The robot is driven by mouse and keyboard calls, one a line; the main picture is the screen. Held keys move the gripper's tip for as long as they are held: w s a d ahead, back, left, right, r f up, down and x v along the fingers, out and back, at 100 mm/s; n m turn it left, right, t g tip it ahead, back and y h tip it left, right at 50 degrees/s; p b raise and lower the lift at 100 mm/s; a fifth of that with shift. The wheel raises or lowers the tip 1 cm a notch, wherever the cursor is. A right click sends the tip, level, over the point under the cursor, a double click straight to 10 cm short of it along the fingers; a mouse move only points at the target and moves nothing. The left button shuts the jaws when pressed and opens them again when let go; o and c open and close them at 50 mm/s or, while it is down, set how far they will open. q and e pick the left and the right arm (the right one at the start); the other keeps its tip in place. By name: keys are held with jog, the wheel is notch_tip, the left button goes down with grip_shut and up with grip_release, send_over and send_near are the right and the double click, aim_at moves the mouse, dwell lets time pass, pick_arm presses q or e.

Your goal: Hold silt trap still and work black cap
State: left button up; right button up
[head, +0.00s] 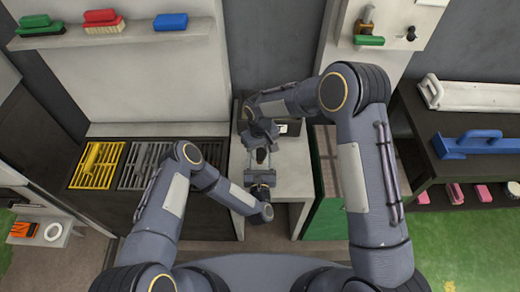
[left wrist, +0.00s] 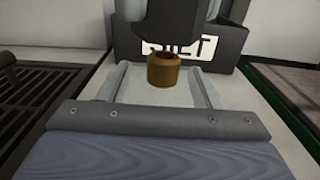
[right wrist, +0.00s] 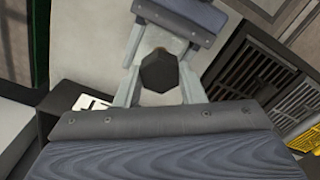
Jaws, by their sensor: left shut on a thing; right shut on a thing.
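The silt trap (left wrist: 163,71), a short brown cylinder with a dark round top, stands between the fingers of my left gripper (left wrist: 160,88) in the left wrist view. That gripper is shut on it. The black cap (right wrist: 158,72), dark and six-sided, sits between the fingers of my right gripper (right wrist: 160,80) in the right wrist view. That gripper is shut on it. In the head view the right gripper (head: 261,152) comes from the back and the left gripper (head: 260,172) from the front, close together. I cannot tell whether the cap touches the trap.
A dark box with a white "SILT" label (left wrist: 186,47) stands behind the trap on the narrow pale bench (head: 290,178). Yellow (head: 97,165) and dark grates (head: 143,165) lie to the left. A green-edged panel (head: 326,215) stands close on the right. Brushes line the shelf (head: 130,38).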

jog(key=shift+f, duration=1.45)
dwell(0.5)
jog(key=o, duration=0.3)
jog(key=c, duration=0.3)
jog(key=m, duration=0.6)
jog(key=shift+c, duration=0.2)
jog(key=m, duration=0.4)
jog(key=shift+m, duration=1)
